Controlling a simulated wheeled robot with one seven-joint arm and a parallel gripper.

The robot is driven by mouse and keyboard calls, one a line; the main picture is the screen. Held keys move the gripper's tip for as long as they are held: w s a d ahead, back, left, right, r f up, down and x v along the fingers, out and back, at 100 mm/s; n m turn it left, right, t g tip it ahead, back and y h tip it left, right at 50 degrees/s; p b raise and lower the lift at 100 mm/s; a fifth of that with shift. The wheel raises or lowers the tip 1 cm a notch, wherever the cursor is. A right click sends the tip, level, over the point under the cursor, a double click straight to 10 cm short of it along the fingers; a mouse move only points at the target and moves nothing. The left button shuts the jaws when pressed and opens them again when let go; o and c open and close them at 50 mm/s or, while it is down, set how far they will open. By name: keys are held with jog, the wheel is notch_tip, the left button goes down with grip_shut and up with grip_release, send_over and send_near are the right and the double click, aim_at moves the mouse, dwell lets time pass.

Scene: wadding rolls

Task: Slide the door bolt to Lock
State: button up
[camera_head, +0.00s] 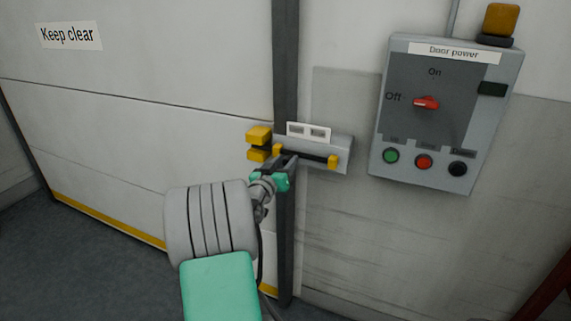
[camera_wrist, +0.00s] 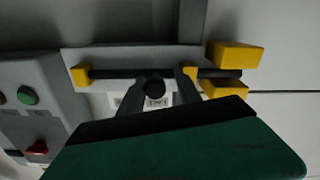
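The door bolt is a dark rod (camera_wrist: 120,73) on a grey plate (camera_head: 343,146), running through two yellow guides (camera_head: 333,161). In the wrist view, its right end reaches between two yellow keeper blocks (camera_wrist: 235,56) on the door side. A dark round knob (camera_wrist: 153,87) sits on the rod near the door-side guide. My gripper (camera_wrist: 157,88) has one grey finger on each side of the knob, with a visible gap at least on the right. Contact at the left finger is unclear.
The Door power box (camera_head: 445,115) is on the wall to the right, with a red switch (camera_head: 425,103) and several buttons. A dark door post (camera_head: 286,60) runs behind the bolt. The white door (camera_head: 150,110) fills the left. Wall between plate and box is bare.

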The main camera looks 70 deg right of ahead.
jog(key=shift+o, duration=0.6)
jog(key=shift+s, duration=0.15)
jog(key=a+b, duration=0.1)
jog(key=a, duration=0.6)
jog(key=shift+a+b, duration=0.3)
jog(key=shift+a, duration=0.05)
